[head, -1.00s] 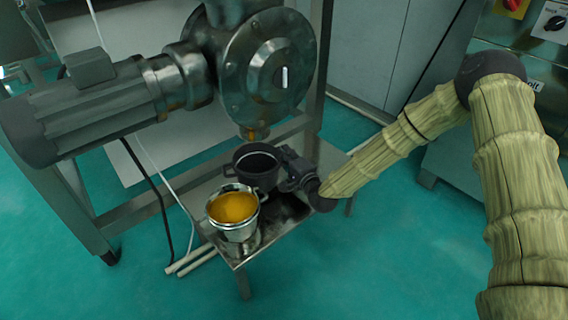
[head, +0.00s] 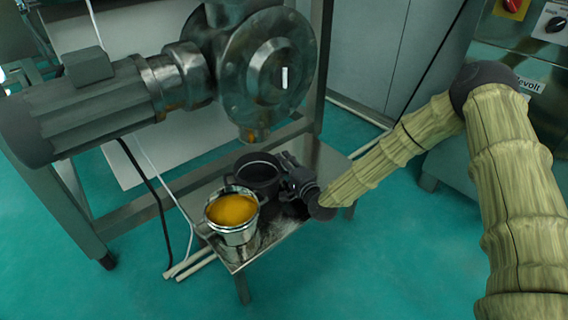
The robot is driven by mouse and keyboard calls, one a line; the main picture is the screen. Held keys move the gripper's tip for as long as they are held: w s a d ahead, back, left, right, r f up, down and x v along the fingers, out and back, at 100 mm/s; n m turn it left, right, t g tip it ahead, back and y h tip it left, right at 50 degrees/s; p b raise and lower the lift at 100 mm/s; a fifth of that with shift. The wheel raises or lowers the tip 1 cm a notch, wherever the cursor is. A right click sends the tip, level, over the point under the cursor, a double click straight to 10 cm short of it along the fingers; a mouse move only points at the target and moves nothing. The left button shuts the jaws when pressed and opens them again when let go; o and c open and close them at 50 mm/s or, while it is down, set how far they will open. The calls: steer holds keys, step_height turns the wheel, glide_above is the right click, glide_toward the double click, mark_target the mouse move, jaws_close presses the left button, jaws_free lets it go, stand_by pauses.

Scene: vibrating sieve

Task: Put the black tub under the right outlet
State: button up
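The black tub (head: 259,184) is upright at the small metal table, behind and right of the metal bucket. It looks to be at table level, though its base is hidden by the bucket. The outlet (head: 252,135), a short spout with orange stains, hangs above the tub's back rim with a gap between them. My gripper (head: 286,174) is at the tub's right side, close to its rim. The fingers are small and dark against the tub, so their opening and grip cannot be made out.
A metal bucket (head: 233,235) with orange-yellow contents stands at the front left of the table (head: 270,245), close to the tub. The sieve machine (head: 268,65) and its motor (head: 95,108) overhang the table. Bare tabletop shows right of the bucket.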

steer(key=shift+r, duration=0.15)
steer(key=shift+s+d, duration=0.1)
steer(key=shift+s, duration=0.1)
steer(key=p+v, duration=0.5)
steer(key=v, duration=0.5)
steer(key=shift+s+d+r, duration=0.1)
steer(key=shift+s+r, duration=0.05)
steer(key=shift+s, duration=0.05)
steer(key=shift+s+d+p, duration=0.25)
steer(key=shift+s+p, duration=0.1)
steer(key=shift+s, duration=0.15)
